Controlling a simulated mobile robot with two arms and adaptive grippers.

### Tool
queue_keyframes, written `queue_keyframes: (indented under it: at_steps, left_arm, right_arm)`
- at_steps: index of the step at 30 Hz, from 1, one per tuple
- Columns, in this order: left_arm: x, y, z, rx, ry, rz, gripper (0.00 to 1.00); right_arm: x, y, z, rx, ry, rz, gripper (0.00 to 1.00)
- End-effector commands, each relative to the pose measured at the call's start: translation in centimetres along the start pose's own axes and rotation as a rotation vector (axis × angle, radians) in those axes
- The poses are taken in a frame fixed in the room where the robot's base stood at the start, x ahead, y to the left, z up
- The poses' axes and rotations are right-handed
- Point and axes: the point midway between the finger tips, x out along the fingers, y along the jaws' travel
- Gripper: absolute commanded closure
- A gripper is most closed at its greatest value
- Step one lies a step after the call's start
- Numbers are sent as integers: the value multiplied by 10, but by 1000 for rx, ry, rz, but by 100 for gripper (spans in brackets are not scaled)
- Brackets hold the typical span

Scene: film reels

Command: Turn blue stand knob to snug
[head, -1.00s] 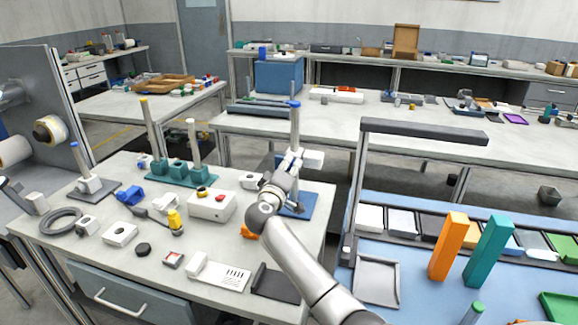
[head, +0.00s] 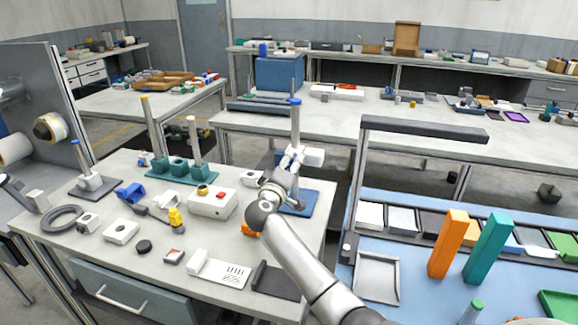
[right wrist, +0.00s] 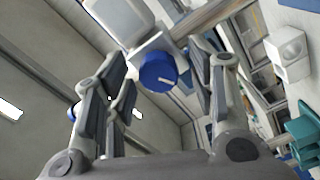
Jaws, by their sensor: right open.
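The blue stand has a flat blue base (head: 300,204), an upright grey post with a blue cap (head: 295,102), and a white block (head: 314,157) partway up the post. In the right wrist view, the round blue knob (right wrist: 158,73) with a pale mark on its face sticks out from the white block (right wrist: 158,48). My right gripper (head: 291,161) is at the block in the head view. In the right wrist view its fingers are spread on both sides of the knob, with gaps visible. The knob is hidden in the head view. My left gripper is not in view.
Near the stand are a white box (head: 212,204) with red and yellow buttons, a small white block (head: 251,179) and a teal stand (head: 183,171) with posts. Another blue-capped post (head: 80,158) stands at the table's left. Orange and teal uprights (head: 449,246) stand on the right bench.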

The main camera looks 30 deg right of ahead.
Motion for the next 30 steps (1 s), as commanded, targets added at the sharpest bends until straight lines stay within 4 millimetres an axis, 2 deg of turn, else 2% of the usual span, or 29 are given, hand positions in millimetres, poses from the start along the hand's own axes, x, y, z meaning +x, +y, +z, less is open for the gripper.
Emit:
queue_keyframes:
  at_steps: [5,8,21,25,30]
  left_arm:
    - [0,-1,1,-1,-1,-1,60]
    - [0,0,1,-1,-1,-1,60]
    - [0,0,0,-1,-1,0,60]
    - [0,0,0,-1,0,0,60]
    - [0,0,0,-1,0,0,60]
  right_arm:
    - [-3,0,0,1,1,0,49]
    - [-13,0,-1,2,1,-1,49]
    - [-97,-1,0,1,1,-3,49]
    - [-112,-1,0,1,0,-2,49]
    - [-120,0,0,0,0,-1,49]
